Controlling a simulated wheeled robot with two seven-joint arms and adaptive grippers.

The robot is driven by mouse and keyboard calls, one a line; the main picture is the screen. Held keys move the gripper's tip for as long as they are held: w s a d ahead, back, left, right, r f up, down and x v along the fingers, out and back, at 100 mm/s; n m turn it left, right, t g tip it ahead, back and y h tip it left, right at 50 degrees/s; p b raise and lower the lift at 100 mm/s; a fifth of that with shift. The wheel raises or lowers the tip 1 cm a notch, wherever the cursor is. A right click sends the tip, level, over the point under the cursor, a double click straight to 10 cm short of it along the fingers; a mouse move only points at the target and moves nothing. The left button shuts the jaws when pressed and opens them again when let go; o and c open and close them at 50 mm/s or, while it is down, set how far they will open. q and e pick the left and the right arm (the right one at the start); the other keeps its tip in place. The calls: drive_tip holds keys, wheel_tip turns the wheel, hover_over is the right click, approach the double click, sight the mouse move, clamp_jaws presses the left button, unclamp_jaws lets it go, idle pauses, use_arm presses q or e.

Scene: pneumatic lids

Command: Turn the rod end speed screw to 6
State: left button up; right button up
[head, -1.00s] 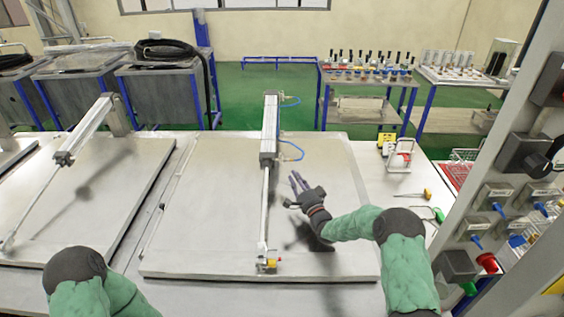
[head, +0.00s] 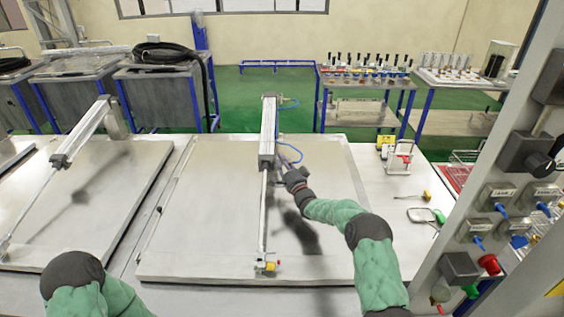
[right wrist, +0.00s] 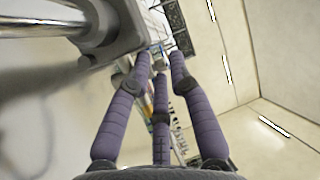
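A pneumatic cylinder (head: 269,130) lies over the middle grey lid (head: 205,222), its thin rod (head: 264,215) running toward me. In the right wrist view the chrome rod (right wrist: 35,30) enters a grey end cap (right wrist: 118,35) at upper left. I cannot make out the speed screw or any number on it. My right gripper (head: 277,163) is just right of the cylinder's rod end; whether it touches is unclear. In the right wrist view its purple fingers (right wrist: 160,62) stand apart with nothing between them. My left gripper is out of view; only that arm shows at bottom left.
A second lid with its own cylinder (head: 90,125) lies to the left. A blue air tube (head: 291,150) loops beside the middle cylinder. A panel with switches (head: 497,195) stands at right. A screwdriver (head: 413,196) and other tools lie right of the lid.

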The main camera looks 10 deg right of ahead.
drive_tip(key=shift+r, duration=0.1)
drive_tip(key=shift+w, duration=0.1)
clamp_jaws()
